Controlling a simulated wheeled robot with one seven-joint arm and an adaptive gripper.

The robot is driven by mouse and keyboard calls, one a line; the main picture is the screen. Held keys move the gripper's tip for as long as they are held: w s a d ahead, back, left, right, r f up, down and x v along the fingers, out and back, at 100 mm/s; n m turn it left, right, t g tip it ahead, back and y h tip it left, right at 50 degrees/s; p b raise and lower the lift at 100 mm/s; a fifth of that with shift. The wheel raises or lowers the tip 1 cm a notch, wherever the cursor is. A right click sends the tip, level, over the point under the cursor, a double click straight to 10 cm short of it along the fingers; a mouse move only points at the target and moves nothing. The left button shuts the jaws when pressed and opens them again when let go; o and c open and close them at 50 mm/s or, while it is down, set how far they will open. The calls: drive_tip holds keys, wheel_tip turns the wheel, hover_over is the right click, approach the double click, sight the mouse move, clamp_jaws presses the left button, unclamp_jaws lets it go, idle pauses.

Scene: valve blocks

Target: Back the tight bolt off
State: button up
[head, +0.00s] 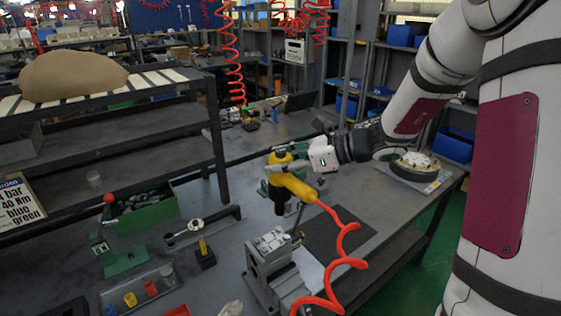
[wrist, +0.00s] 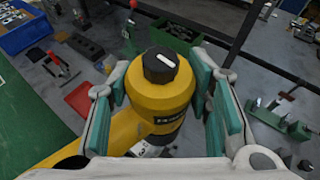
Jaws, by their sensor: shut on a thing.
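My gripper (head: 288,160) is shut on a yellow power driver (head: 296,187), holding it above the bench with its dark socket pointing down. A red coiled hose (head: 345,240) runs from the driver's handle. In the wrist view, the green-padded fingers of my gripper (wrist: 163,82) close on both sides of the yellow driver (wrist: 165,105), which has a black cap on top. A grey metal valve block (head: 271,240) sits in a grey vise (head: 270,275) below the socket, which looks apart from it. I cannot pick out the tight bolt; it is too small or hidden.
A dark mat (head: 340,232) lies right of the vise. A round fixture (head: 415,163) stands at the far right. To the left are a wrench-like tool (head: 195,226), a green parts bin (head: 148,212), a red-knobbed lever stand (head: 120,258) and a sign (head: 18,203).

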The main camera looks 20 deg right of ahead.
drive_tip(key=shift+w+a+r, duration=0.1)
drive_tip(key=shift+w+a, duration=0.1)
drive_tip(key=shift+a, duration=0.05)
idle(0.3)
